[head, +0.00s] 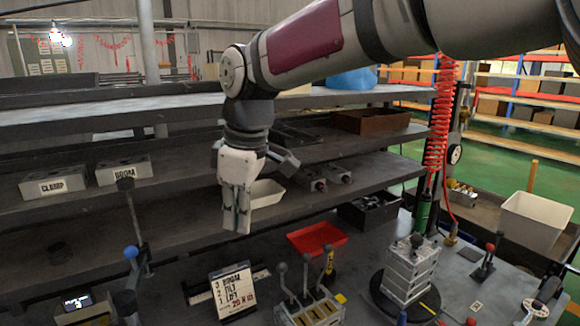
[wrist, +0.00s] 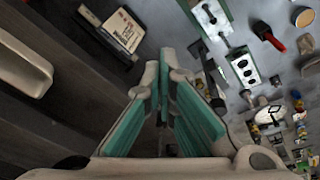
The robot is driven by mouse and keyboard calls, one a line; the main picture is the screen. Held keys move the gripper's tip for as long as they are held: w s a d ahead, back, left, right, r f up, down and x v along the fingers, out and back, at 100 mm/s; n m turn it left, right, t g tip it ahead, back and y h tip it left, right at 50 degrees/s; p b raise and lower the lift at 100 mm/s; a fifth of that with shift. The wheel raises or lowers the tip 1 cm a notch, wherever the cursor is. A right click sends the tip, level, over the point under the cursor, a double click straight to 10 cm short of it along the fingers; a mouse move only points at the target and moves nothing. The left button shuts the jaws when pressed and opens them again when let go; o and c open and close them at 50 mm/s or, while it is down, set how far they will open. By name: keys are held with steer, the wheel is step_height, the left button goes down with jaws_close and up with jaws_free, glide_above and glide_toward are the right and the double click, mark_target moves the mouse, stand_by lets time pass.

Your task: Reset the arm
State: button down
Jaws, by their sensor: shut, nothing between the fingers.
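My arm reaches in from the upper right of the head view and bends down at the wrist. My gripper (head: 236,225) hangs fingers down in front of the dark shelves, above the bench, and is shut and empty. In the wrist view my gripper (wrist: 165,75) shows its two fingers with green inner pads close together at the tips, with nothing held between them. It touches nothing that I can see.
Below stand a sign card (head: 233,291), a lever valve block (head: 310,308) and a stacked valve block (head: 409,270) on the bench. A red tray (head: 317,238) lies behind them. CLAMP (head: 55,184) and BOOM (head: 124,171) blocks sit on the left shelf.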

steer(key=s+d+f+m+t+h, duration=0.1)
steer(key=s+d+m, duration=0.7)
steer(key=d, duration=0.6)
steer(key=s+d+f+m+t+h, duration=0.1)
steer(key=s+d+f+m+t, duration=0.1)
steer(key=s+d+m, duration=0.6)
steer(key=s+d, duration=0.5)
steer(key=d, duration=0.2)
steer(key=shift+s+f, duration=0.2)
